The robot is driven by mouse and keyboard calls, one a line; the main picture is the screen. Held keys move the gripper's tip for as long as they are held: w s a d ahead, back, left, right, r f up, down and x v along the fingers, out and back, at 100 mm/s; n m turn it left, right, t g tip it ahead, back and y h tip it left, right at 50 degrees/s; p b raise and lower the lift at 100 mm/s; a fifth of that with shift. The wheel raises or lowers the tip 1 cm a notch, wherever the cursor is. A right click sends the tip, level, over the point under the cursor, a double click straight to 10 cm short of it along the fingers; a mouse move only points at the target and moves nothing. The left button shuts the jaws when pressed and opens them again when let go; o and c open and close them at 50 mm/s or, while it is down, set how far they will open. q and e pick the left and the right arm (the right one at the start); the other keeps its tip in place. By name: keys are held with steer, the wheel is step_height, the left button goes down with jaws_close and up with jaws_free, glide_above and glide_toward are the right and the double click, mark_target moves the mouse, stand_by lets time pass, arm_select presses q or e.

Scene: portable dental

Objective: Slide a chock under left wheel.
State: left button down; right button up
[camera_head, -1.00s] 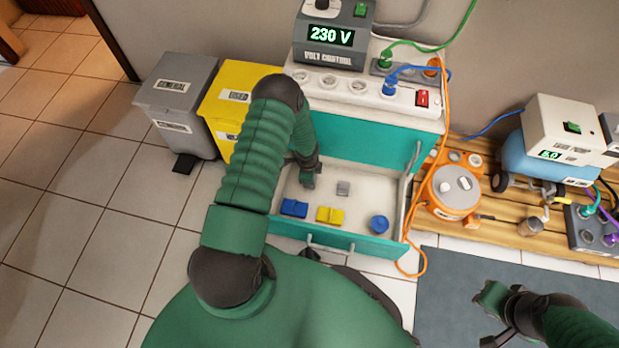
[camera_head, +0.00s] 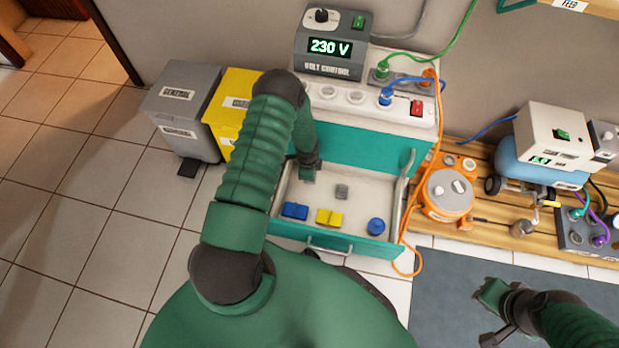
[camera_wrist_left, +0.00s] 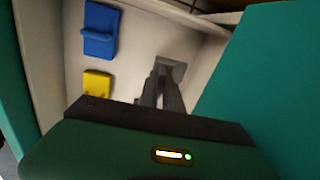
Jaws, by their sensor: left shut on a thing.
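The compressor (camera_head: 520,165) stands on a wooden pallet at the right; its left wheel (camera_head: 492,185) shows beside the blue tank. My left gripper (camera_head: 308,175) reaches into the open teal drawer (camera_head: 345,238). In the left wrist view its fingers (camera_wrist_left: 163,85) are shut on a small grey piece (camera_wrist_left: 174,68), partly hidden by them. Another grey block (camera_head: 341,191) lies in the drawer, with a blue block (camera_head: 295,210), a yellow block (camera_head: 330,217) and a round blue piece (camera_head: 376,226). My right gripper (camera_head: 490,310) is over the dark mat; its jaws are unclear.
An orange cable reel (camera_head: 443,205) sits on the pallet (camera_head: 480,233) between drawer and compressor. Its orange cable (camera_head: 406,250) hangs beside the drawer. Grey (camera_head: 178,110) and yellow (camera_head: 228,95) bins stand at the left. The dark mat (camera_head: 440,290) in front of the pallet looks clear.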

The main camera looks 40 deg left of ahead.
arm_select(q)
step_height(320, 180, up, 10)
steer(key=p, duration=0.8)
steer(key=shift+r+p, duration=0.1)
steer(key=shift+p, duration=0.2)
